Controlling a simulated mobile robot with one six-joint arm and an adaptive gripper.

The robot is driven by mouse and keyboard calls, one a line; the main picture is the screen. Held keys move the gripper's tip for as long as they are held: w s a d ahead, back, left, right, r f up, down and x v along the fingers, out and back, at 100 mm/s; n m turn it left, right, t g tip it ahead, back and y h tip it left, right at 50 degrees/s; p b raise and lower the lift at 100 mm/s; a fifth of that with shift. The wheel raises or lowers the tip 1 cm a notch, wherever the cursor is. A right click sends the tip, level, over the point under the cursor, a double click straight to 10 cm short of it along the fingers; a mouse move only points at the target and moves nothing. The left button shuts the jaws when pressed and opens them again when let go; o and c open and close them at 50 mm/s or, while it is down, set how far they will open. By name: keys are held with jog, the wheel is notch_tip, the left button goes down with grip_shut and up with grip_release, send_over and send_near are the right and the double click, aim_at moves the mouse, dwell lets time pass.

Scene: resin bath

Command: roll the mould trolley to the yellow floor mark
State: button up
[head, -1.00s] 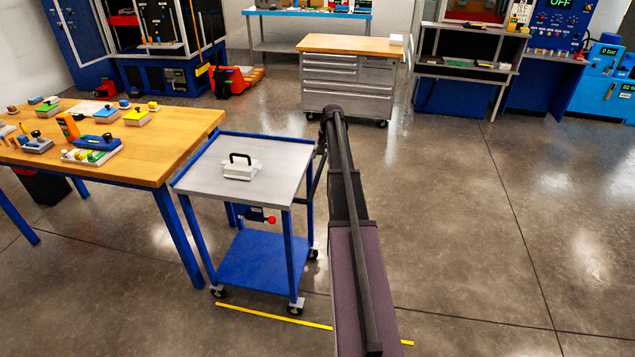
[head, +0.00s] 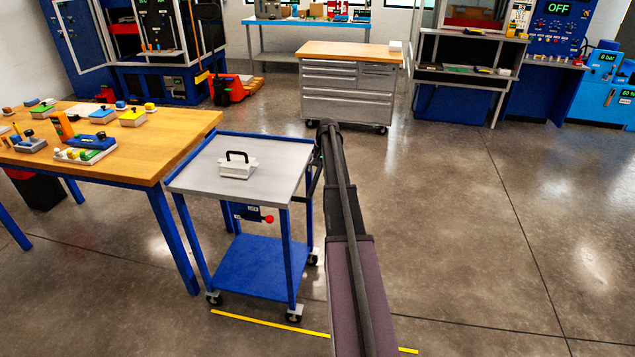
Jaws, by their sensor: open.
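The mould trolley (head: 245,275) has a grey top tray, a blue lower shelf and castors. It stands upright beside the wooden workbench. A white mould with a black handle (head: 238,166) sits on its top. A red knob (head: 267,219) shows under the top. The yellow floor mark (head: 270,322) is a strip just on the near side of the trolley's front castors, and my arm crosses in front of its right part. My arm reaches to the trolley's right side, where dark bars show. My gripper cannot be made out there; the arm hides that spot.
The wooden workbench (head: 130,165), holding several small items, stands close on the trolley's left. A grey drawer cabinet (head: 346,95) stands behind, with a red pallet truck (head: 232,90) farther left. The floor (head: 470,230) to the right is open.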

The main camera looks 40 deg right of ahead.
aim_at(316, 178)
jog(key=shift+w+a+f+b, duration=0.15)
jog(key=shift+f+b, duration=0.65)
jog(key=shift+f, duration=0.1)
jog(key=shift+w+a+f+b, duration=0.1)
jog(key=shift+w+f+b, duration=0.05)
jog(key=shift+f+b, duration=0.7)
grip_shut()
jog(key=shift+d, duration=0.2)
jog(key=shift+s+a, duration=0.1)
jog(key=shift+a, duration=0.05)
